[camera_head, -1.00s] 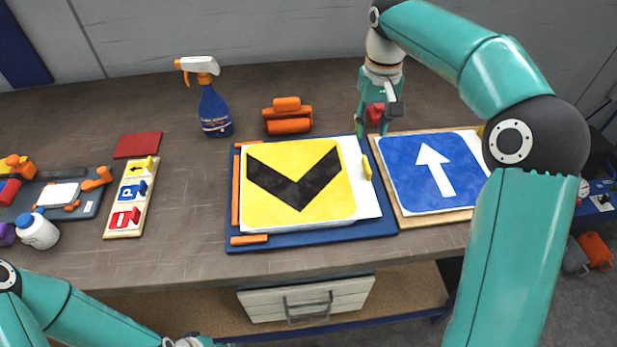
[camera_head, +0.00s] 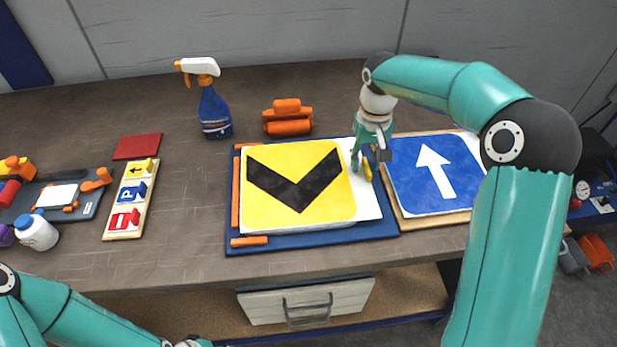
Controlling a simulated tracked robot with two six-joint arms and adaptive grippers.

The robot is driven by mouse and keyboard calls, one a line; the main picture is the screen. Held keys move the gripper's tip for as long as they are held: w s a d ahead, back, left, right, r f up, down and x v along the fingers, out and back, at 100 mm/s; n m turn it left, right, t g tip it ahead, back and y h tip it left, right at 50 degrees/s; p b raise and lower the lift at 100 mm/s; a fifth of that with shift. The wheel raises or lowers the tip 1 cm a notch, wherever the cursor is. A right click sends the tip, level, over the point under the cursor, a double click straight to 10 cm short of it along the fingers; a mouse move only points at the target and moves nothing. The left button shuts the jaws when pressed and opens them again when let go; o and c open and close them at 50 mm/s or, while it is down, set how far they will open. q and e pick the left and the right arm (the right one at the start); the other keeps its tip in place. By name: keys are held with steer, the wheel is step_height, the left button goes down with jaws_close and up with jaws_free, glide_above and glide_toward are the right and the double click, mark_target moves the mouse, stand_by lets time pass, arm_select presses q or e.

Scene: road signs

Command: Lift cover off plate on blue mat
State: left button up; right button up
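A yellow plate with a black chevron (camera_head: 262,203) lies on the blue mat (camera_head: 310,241). A white sheet (camera_head: 366,205) shows along its right side and lower edge; I cannot tell how it lies relative to the plate. A small yellow tab (camera_head: 367,173) sits at the sheet's right edge. My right gripper (camera_head: 368,164) points down at this tab, its fingers apart, one on each side. I cannot tell whether they touch it.
A blue arrow sign on a wooden board (camera_head: 402,219) lies close to the mat's right. Orange rollers (camera_head: 288,127) and a spray bottle (camera_head: 214,112) stand behind. A wooden sign strip (camera_head: 108,234) and red pad (camera_head: 138,146) lie left. Bare table separates strip and mat.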

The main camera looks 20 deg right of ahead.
jaws_close()
steer(key=shift+r, duration=0.1)
